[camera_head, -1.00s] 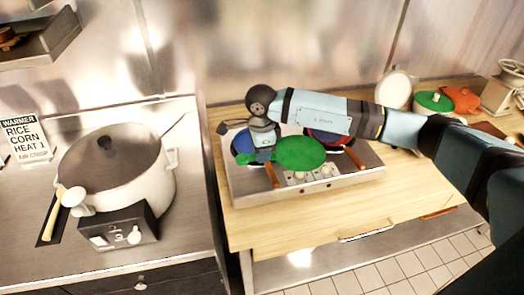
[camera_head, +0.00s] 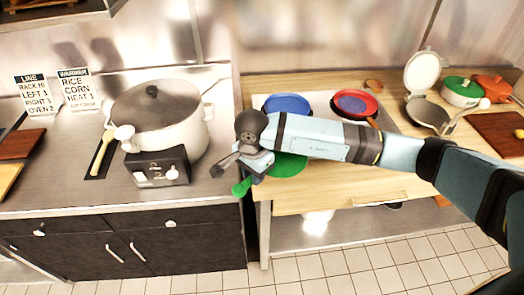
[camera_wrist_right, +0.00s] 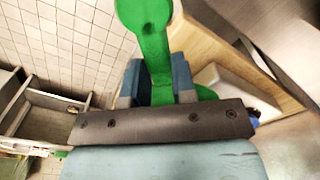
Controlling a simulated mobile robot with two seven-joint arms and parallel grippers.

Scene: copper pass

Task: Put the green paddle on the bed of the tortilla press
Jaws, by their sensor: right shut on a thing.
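My right gripper (camera_head: 252,174) is shut on the green paddle (camera_head: 288,165). It holds the paddle near the left front edge of the wooden counter; the arm hides part of the paddle. The wrist view shows the green handle (camera_wrist_right: 157,65) between the two fingers of the right gripper (camera_wrist_right: 158,84), its rounded end pointing away. The tortilla press (camera_head: 428,112) stands open at the right back of the counter, its pale round lid (camera_head: 424,70) raised. Its bed looks bare. My left gripper is not in view.
A blue pan (camera_head: 287,104) and a red pan (camera_head: 355,103) sit behind my right arm. A large lidded cooker (camera_head: 158,121) is on the left counter.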

